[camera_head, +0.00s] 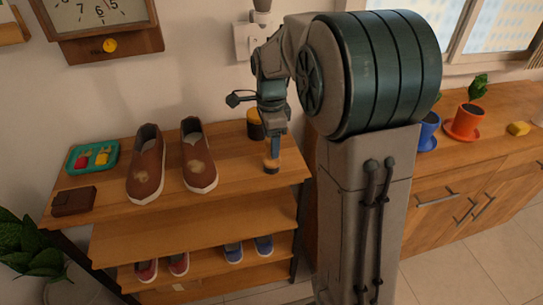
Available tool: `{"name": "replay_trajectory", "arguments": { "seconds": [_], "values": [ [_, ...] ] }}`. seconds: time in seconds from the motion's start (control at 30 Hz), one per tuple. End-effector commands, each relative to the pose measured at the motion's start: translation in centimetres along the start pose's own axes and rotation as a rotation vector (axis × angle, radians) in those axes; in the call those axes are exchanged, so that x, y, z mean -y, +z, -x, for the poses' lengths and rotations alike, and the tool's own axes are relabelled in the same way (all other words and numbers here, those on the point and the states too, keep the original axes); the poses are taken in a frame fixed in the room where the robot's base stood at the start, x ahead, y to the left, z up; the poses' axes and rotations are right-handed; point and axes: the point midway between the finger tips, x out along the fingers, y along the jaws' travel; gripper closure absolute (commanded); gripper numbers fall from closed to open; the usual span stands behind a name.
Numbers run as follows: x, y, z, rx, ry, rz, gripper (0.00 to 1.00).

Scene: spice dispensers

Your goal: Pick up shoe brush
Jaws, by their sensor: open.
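A small object with an orange-brown top and dark underside, which looks like the shoe brush (271,169), rests on the top shelf near its right end. My gripper (275,158) points down right above it, with its fingertips at or very near the top of the brush. The jaws are open, though the fingers overlap in this view and the gap between them is hard to see. I cannot tell whether the fingers touch the brush.
Brown shoes (147,165) stand left of the brush on the wooden rack (235,195). A dark jar with a yellow top (256,125) stands close behind my gripper. A teal tray (75,165) and brown wallet (74,201) lie far left. A cabinet (455,190) is right.

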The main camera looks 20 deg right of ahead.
Motion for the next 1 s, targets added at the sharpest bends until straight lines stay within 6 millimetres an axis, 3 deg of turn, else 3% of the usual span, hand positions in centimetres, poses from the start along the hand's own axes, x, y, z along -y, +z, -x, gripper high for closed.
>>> {"name": "replay_trajectory", "arguments": {
  "seconds": [0.2, 0.53, 0.67, 0.7, 1.0],
  "values": [
    [-0.3, -0.1, -3.4, 0.0, 0.004, 0.0, 0.41],
    [-0.3, -0.1, -4.0, 0.0, 0.001, 0.001, 0.41],
    [-0.3, -0.1, -3.9, 0.0, 0.001, 0.001, 0.77],
    [-0.3, -0.1, -3.9, 0.0, 0.001, 0.001, 0.82],
    [-0.2, -0.1, -3.8, 0.0, 0.0, 0.001, 0.82]
  ]
}}
